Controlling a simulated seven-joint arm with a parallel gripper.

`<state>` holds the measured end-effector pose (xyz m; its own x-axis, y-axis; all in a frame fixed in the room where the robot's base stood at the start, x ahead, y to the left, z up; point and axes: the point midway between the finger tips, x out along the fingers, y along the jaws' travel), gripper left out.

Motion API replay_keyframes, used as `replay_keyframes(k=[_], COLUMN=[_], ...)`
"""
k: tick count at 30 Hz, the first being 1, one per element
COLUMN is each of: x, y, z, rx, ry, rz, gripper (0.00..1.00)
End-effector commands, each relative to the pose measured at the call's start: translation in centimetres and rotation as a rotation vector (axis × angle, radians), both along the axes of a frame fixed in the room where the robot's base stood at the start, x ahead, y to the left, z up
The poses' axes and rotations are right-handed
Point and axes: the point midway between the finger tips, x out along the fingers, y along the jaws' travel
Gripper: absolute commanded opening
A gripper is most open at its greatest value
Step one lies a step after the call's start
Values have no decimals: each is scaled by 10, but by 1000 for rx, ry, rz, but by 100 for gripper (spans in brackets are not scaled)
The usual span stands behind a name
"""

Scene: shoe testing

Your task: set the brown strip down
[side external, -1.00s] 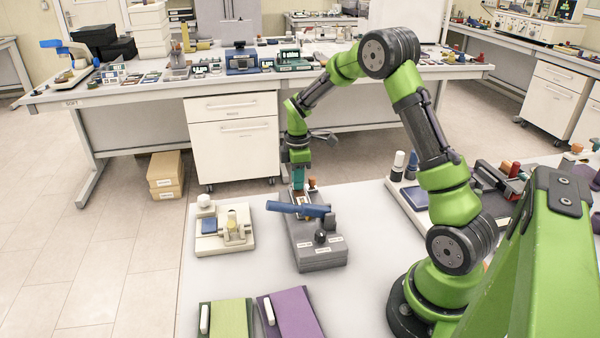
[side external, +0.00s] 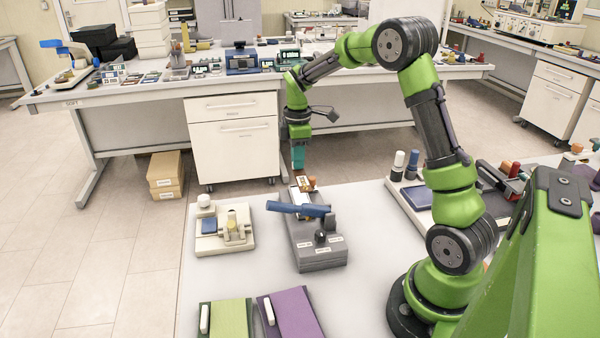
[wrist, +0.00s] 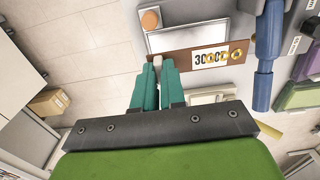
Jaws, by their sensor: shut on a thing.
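The brown strip (wrist: 181,60) carries a white label with dark characters and yellow rings. In the wrist view my gripper (wrist: 157,64) is shut on its left end, and the strip extends to the right from the fingertips. In the side view my gripper (side external: 298,168) points down, with the strip (side external: 304,184) just below it, over the far end of the grey device (side external: 318,256). I cannot tell whether the strip touches the device.
The grey device has a blue lever (side external: 298,209) across it and an orange knob (wrist: 151,19) near the strip. A cream device (side external: 211,243) stands to its left. Green (side external: 231,318) and purple (side external: 292,312) pads lie in front. White table shows between them.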

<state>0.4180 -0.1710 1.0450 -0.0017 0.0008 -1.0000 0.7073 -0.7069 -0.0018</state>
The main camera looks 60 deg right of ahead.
Motion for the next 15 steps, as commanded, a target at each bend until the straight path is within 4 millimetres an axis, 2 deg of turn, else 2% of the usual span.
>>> replay_keyframes(k=[3, 15], x=[0, 0], y=[0, 0], z=[-19, -63], rx=[1, -1], ry=[2, -1], rz=[-1, 0], gripper=[0, 0])
